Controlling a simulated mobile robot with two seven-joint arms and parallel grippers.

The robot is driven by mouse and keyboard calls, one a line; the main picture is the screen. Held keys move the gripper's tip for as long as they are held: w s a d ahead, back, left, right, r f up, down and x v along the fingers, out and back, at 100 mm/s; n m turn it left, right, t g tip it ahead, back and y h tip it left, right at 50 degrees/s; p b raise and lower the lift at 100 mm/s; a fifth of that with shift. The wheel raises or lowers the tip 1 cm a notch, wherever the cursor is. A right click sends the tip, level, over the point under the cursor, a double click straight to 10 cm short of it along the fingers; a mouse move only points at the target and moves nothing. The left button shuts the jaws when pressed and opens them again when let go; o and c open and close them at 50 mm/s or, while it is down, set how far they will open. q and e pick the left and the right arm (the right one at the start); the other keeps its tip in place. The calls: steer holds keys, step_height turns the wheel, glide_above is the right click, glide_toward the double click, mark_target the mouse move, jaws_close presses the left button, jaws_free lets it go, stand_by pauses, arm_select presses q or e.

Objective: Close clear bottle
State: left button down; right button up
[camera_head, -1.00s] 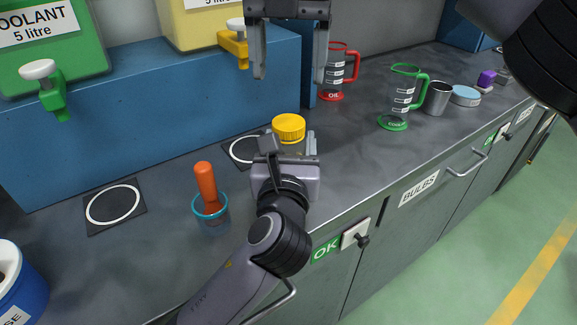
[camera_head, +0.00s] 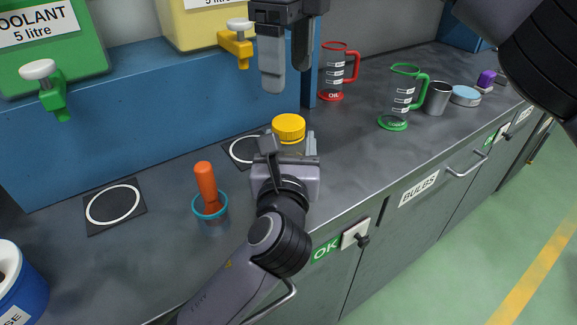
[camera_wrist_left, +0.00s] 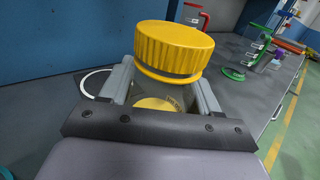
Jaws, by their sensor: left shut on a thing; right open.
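The clear bottle (camera_wrist_left: 160,90) has a wide ribbed yellow cap (camera_head: 289,127) on top; the cap also shows in the left wrist view (camera_wrist_left: 173,47). I cannot tell how tightly it is seated. My left gripper (camera_head: 286,148) is shut on the bottle's body, one finger on each side, below the cap. In the head view the gripper hides most of the bottle. My right gripper (camera_head: 287,67) is open and empty, above the cap and apart from it, fingers pointing down.
A blue ledge (camera_head: 150,120) with coolant and yellow containers runs along the back. Red (camera_head: 333,70) and green (camera_head: 402,97) jugs and a metal cup (camera_head: 437,98) stand to the right.

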mark_target(288, 122)
steer(key=n, duration=1.5)
steer(key=shift+n, duration=0.3)
steer(key=n, duration=0.5)
steer(key=shift+n, duration=0.4)
arm_select(q)
steer(key=shift+f, duration=0.1)
arm_select(e)
steer(key=shift+f, duration=0.1)
steer(key=shift+f, duration=3.95)
